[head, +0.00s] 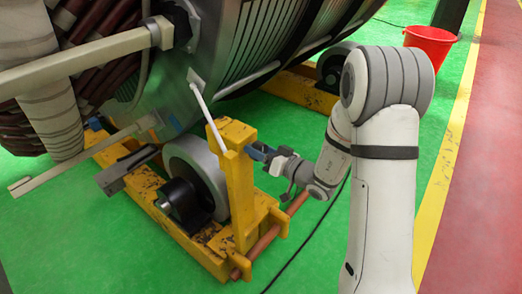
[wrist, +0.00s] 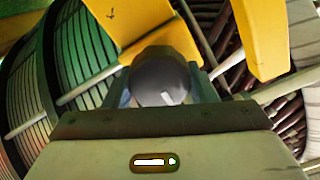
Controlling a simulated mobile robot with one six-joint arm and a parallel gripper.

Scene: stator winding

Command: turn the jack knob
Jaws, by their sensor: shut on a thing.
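The jack knob (wrist: 160,79) is a dark grey rounded knob, seen in the wrist view between the two fingers of my gripper (wrist: 162,92). My gripper is shut on it, with a finger on each side. In the head view my gripper (head: 262,153) reaches from the right to the upper part of the yellow jack post (head: 239,195). The knob itself is hidden there behind the blue-grey fingers. Yellow metal of the stand (wrist: 130,17) shows just beyond the knob in the wrist view.
A large grey roller (head: 200,165) sits on the yellow base left of the post. The big stator (head: 235,60) looms above and behind. A reddish bar (head: 262,243) crosses the base low down. A red bucket (head: 430,43) stands at the back right. Green floor is clear at front left.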

